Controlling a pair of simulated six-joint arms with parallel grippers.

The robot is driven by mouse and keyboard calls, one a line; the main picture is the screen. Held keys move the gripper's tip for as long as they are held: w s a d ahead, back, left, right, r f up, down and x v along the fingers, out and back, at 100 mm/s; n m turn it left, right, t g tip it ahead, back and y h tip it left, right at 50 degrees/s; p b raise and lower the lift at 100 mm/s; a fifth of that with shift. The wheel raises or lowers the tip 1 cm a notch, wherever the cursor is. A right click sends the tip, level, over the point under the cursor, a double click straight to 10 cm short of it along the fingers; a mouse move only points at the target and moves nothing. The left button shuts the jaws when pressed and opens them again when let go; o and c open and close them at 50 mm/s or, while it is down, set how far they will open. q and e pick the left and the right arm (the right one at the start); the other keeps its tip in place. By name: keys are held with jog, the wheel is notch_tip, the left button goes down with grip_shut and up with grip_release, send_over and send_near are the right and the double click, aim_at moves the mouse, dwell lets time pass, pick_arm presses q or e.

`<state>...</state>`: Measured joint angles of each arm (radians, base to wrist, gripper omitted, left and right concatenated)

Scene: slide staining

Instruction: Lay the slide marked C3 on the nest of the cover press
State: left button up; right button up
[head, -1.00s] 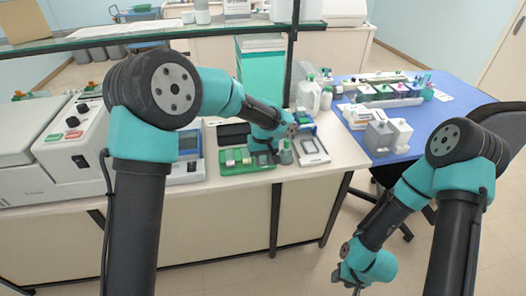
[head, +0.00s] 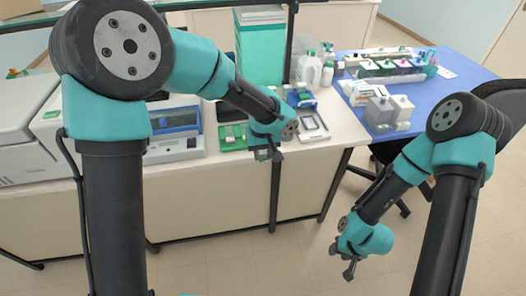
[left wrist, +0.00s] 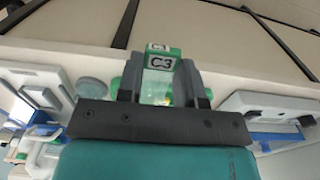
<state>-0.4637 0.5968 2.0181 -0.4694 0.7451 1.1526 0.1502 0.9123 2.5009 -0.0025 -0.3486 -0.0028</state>
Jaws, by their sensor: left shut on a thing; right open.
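The slide marked C3 (left wrist: 160,62) has a green end with a white label and shows between the fingers in the left wrist view. My left gripper (head: 268,153) is shut on it, near the counter's front edge, to the right of the green rack (head: 232,143). In the head view the slide is too small to make out clearly. A white frame-like unit (head: 313,134) and a blue device (head: 301,98) stand to the right of my left gripper; I cannot tell which is the cover press. My right gripper (head: 349,270) is open and empty, low over the floor.
A blue table (head: 430,98) at the right carries grey blocks (head: 389,112) and staining jars. White bottles (head: 312,70) stand behind the blue device. A machine with a blue window (head: 176,125) stands left of the rack. The floor before the counter is clear.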

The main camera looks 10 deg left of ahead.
pick_arm(q)
jog(key=w+m, duration=0.2)
jog(key=w+f+m, duration=0.1)
jog(key=w+m, duration=0.1)
jog(key=w+a+m, duration=0.1)
jog(key=w+m, duration=0.1)
jog(key=m, duration=0.1)
jog(key=shift+f, duration=0.25)
jog(key=shift+d, duration=0.15)
